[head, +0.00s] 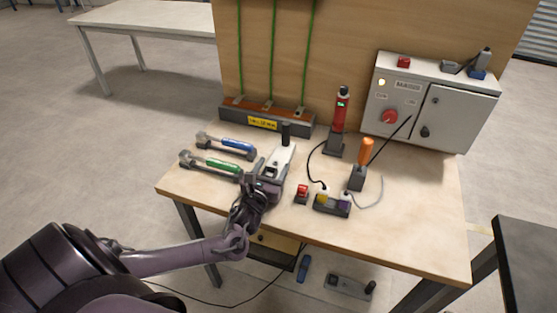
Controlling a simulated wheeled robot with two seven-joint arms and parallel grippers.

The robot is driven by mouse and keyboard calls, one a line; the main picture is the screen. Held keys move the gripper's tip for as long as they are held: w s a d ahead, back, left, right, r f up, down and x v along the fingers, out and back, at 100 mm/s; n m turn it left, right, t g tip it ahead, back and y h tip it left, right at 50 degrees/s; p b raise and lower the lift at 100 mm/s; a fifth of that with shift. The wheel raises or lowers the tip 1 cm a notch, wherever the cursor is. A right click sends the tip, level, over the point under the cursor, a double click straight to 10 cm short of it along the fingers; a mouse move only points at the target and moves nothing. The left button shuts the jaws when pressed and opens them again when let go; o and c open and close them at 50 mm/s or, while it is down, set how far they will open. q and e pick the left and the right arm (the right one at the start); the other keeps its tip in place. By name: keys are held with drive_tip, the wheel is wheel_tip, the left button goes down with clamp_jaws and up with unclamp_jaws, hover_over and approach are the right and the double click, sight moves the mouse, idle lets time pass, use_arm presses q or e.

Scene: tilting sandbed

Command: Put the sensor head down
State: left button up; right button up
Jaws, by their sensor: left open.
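My left gripper (262,184) is open above the front left of the wooden table, at the near end of a white block (282,158) with a black upright post. I cannot tell whether the jaws touch the block; its near end is partly hidden by my gripper. No thing is clearly marked as the sensor head. My right gripper is not in view.
Blue-handled (237,145) and green-handled (222,165) tools lie left. A labelled trough (262,123) is behind. A red button block (302,194), a socket strip (332,205) and an orange-handled tool (366,152) are right. A grey cabinet (452,112) stands back right. The table's front right is clear.

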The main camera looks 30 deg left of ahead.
use_arm(q)
drive_tip(key=shift+w, duration=0.25)
drive_tip(key=shift+s, duration=0.1)
drive_tip(key=shift+c, duration=0.9)
drive_tip(key=c, duration=0.9)
drive_tip(key=shift+a, duration=0.1)
drive_tip(key=shift+c, duration=0.8)
drive_tip(key=shift+r, duration=0.2)
